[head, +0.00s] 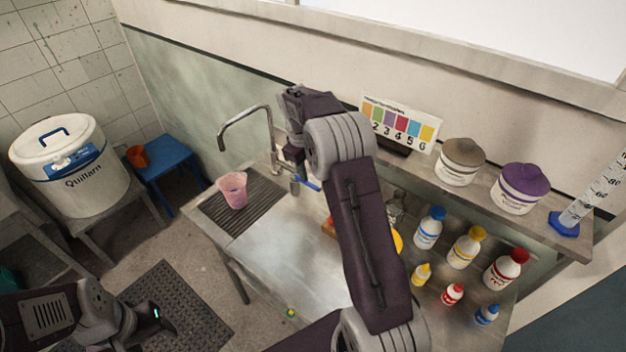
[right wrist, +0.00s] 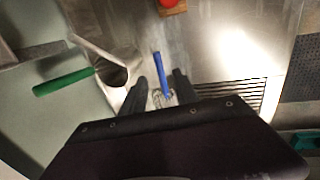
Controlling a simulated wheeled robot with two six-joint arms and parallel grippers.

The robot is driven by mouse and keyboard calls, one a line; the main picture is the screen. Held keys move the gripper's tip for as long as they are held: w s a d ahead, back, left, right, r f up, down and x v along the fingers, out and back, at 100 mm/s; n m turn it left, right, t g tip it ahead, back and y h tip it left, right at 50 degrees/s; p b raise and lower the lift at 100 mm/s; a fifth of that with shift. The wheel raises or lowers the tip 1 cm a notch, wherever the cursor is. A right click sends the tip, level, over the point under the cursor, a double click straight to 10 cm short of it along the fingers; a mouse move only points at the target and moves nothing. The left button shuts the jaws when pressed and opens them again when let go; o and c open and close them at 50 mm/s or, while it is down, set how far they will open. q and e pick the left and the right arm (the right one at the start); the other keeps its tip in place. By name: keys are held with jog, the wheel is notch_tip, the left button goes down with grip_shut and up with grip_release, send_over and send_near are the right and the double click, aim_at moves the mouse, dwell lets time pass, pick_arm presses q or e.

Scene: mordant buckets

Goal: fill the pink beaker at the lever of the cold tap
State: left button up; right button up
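The pink beaker (head: 232,190) stands upright on the ribbed drainer (head: 257,211), below the end of the tap's curved spout (head: 243,115). I cannot tell if there is water in it. The tap's blue lever (head: 307,184) sticks out to the right near the tap base. My right gripper (head: 293,155) is at the tap. In the right wrist view its two fingers (right wrist: 160,80) are apart, with the blue lever (right wrist: 158,65) between them and a gap on each side. My left gripper (head: 155,318) is low at the left, away from the bench; its fingers are unclear.
Several capped bottles (head: 465,248) stand at the bench's right side. Two tubs (head: 460,165), a colour card (head: 398,122) and a measuring cylinder (head: 590,200) are on the shelf. A green handle (right wrist: 62,82) shows beside the right gripper. The front bench top (head: 290,262) is mostly clear.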

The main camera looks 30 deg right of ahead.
aim_at(313, 185)
jog(key=f, duration=0.2)
jog(key=d+f, duration=0.1)
jog(key=f, duration=0.3)
jog(key=shift+w+d+f+p, duration=0.15)
jog(key=shift+w+d+p, duration=0.1)
jog(key=shift+p, duration=0.15)
jog(key=shift+a+f, duration=0.15)
jog(key=shift+f, duration=0.25)
jog(key=shift+d, duration=0.2)
grip_shut()
jog(key=shift+w, duration=0.1)
